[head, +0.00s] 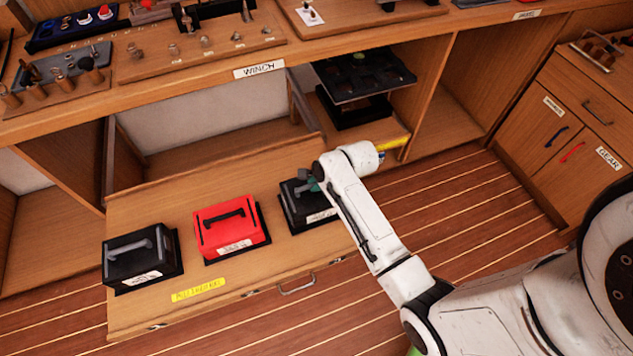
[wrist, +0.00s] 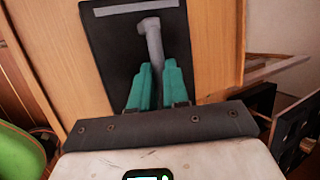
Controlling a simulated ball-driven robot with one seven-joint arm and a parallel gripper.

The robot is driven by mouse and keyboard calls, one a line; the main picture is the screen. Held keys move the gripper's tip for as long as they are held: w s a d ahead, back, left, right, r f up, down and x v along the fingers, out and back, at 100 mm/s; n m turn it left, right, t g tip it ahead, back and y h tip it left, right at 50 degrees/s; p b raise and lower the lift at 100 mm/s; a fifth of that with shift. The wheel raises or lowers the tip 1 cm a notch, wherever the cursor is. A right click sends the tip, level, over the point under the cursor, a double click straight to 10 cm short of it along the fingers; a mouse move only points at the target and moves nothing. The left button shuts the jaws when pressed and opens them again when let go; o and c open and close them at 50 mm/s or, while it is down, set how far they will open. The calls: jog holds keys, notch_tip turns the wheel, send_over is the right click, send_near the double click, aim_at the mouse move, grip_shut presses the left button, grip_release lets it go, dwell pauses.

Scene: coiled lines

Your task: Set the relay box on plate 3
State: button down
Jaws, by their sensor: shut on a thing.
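Three boxes with grey or dark handles stand in a row on a pulled-out wooden tray (head: 160,210): a black box at left (head: 142,256), a red box in the middle (head: 230,229) and a black box at right (head: 297,206). Their white labels are too small to read, so I cannot tell which is the relay box. My gripper (head: 316,186) is at the right black box, partly hidden by my arm. In the wrist view its teal fingers (wrist: 158,85) are shut on the grey handle (wrist: 154,42) of the black box (wrist: 105,45). Whether the box touches the tray is unclear.
A yellow label (head: 198,290) and a metal pull (head: 297,284) are at the tray's front. The bench above, with a WINCH label (head: 259,70), carries boards of small parts. A dark rack (head: 360,75) stands in the cubby behind. Wooden floor is clear at right.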

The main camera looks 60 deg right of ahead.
jog(key=shift+f, duration=0.45)
jog(key=c, duration=1)
grip_release()
jog(key=shift+c, duration=0.2)
jog(key=p+v, duration=0.1)
jog(key=v, duration=0.9)
jog(key=shift+s+r+p, duration=0.25)
jog(key=shift+r+p, duration=0.1)
jog(key=shift+p, duration=0.05)
jog(key=s+a+r+n+g, duration=0.1)
jog(key=s+a+n, duration=0.5)
jog(key=n, duration=0.6)
jog(key=s+a+r+n+g+p, duration=0.1)
jog(key=s+a+r+n+g, duration=0.1)
jog(key=s+a+n, duration=0.5)
jog(key=s+n+g, duration=0.1)
jog(key=n, duration=0.3)
jog(key=shift+a+n+g+h, duration=0.25)
jog(key=shift+n+g+h, duration=0.05)
jog(key=shift+n+g, duration=0.1)
